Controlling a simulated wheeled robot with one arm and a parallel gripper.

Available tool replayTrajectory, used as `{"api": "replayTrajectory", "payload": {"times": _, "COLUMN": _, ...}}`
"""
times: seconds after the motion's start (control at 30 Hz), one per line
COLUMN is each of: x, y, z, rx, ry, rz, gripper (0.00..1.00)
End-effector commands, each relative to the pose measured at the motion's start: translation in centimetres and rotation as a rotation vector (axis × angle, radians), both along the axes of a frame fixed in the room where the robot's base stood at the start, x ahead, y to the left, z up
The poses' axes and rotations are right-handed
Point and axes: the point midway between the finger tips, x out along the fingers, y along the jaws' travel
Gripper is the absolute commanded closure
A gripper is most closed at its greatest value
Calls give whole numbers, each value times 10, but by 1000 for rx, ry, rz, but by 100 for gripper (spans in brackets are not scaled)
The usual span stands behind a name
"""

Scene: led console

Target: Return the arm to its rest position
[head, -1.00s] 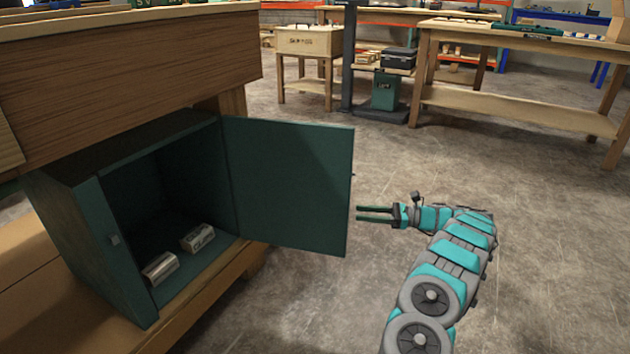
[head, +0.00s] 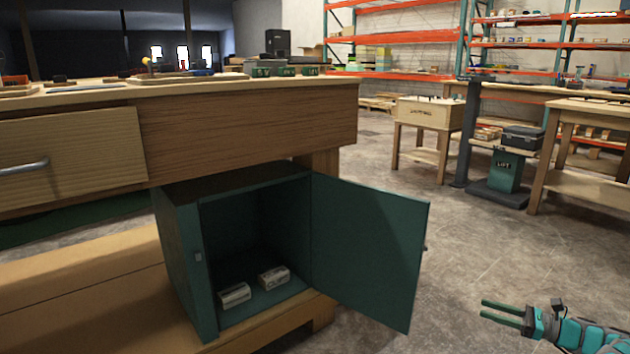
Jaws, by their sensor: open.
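My gripper (head: 503,312) is at the lower right of the head view, over the bare floor. Its two green fingers point left, with a gap between them and nothing held. Only the end of my teal and grey arm shows; the rest is cut off by the frame edge. The gripper is to the right of the open green cabinet door (head: 366,252), apart from it in the picture.
The green cabinet (head: 183,265) stands open under the wooden bench (head: 250,130), with two small boxes (head: 235,295) (head: 273,277) inside. A drawer (head: 70,158) is at left. A wooden crate stand (head: 425,115) and a green lift (head: 504,172) stand behind. Floor between is clear.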

Motion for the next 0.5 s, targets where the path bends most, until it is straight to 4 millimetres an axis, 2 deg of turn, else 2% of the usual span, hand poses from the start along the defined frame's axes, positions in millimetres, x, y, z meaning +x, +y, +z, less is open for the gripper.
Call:
{"api": "replayTrajectory", "payload": {"times": 0.27, "x": 6, "y": 21, "z": 17, "rx": -22, "ry": -10, "rz": 32, "gripper": 56}}
{"api": "replayTrajectory", "payload": {"times": 0.5, "x": 12, "y": 51, "z": 40, "rx": -61, "ry": -27, "rz": 79, "gripper": 56}}
